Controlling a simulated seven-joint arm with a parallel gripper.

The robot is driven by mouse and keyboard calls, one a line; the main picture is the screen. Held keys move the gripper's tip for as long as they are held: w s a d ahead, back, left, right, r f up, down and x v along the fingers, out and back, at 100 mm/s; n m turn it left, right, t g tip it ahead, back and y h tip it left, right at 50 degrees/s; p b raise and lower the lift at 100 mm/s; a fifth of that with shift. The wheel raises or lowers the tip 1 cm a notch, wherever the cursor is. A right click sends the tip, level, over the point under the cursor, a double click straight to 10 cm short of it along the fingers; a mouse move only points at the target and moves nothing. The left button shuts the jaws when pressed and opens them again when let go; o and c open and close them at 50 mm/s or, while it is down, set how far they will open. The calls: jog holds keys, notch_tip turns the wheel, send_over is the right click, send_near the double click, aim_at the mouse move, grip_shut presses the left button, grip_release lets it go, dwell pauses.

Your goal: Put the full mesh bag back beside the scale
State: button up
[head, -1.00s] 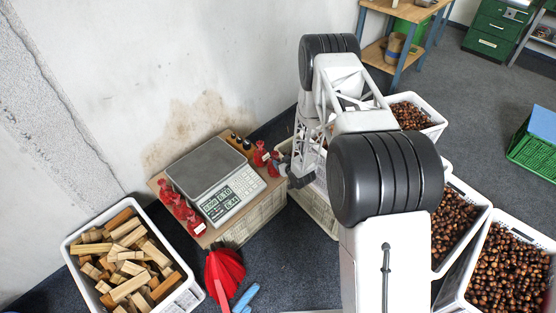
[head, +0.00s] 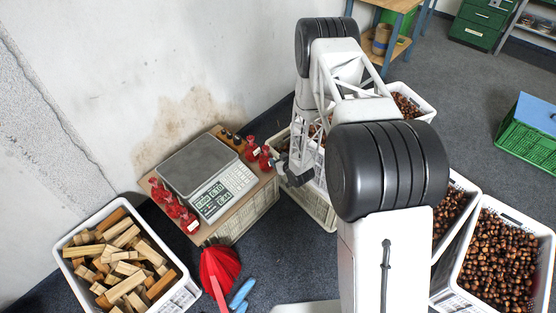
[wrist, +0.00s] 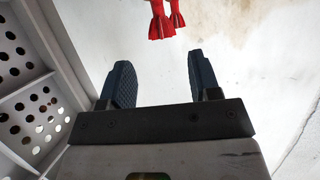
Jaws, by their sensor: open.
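The scale (head: 203,160) stands on a board on a crate by the wall. Two red mesh bags stand upright at its right side, a rear one (head: 251,147) and a front one (head: 265,158). Several more red mesh bags (head: 173,206) stand along its left side. My gripper (head: 283,170) is just right of the front bag, at the board's edge. In the wrist view my gripper (wrist: 162,78) has its two dark fingers apart with nothing between them. Red bag ends (wrist: 162,22) show beyond the fingertips, clear of them. The bags' contents are too small to make out.
A crate of wood blocks (head: 78,258) stands at the left. A red dustpan-like thing (head: 220,268) and a blue object (head: 241,293) lie in front of the scale. Crates of chestnuts (head: 505,262) stand at the right. A white crate wall (wrist: 62,50) is close beside my gripper.

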dwell(0.4)
jog(key=s+d+r+m+g+h, duration=0.1)
jog(key=d+r+h, duration=0.25)
jog(key=r, duration=1.35)
jog(key=s+d+r+m+g+h, duration=0.15)
jog(key=d+r, duration=0.25)
jog(key=r, duration=1.2)
jog(key=s+d+r+h, duration=0.1)
jog(key=s+r, duration=0.2)
jog(key=r, duration=0.2)
jog(key=s+d+r, duration=0.1)
jog(key=s+r, duration=0.2)
jog(key=r, duration=0.3)
jog(key=s+d+r+m+g+h, duration=0.1)
jog(key=s+r+g, duration=0.1)
jog(key=s+r, duration=0.75)
jog(key=s+d+r+m+g, duration=0.2)
jog(key=s+r, duration=0.4)
jog(key=s, duration=0.6)
jog(key=s+r+g, duration=0.1)
jog(key=s+r, duration=0.1)
jog(key=s, duration=0.9)
jog(key=s+r+g, duration=0.1)
jog(key=s+r, duration=0.1)
jog(key=s, duration=0.9)
jog(key=shift+a+r+m, duration=0.25)
jog(key=shift+a+m, duration=0.1)
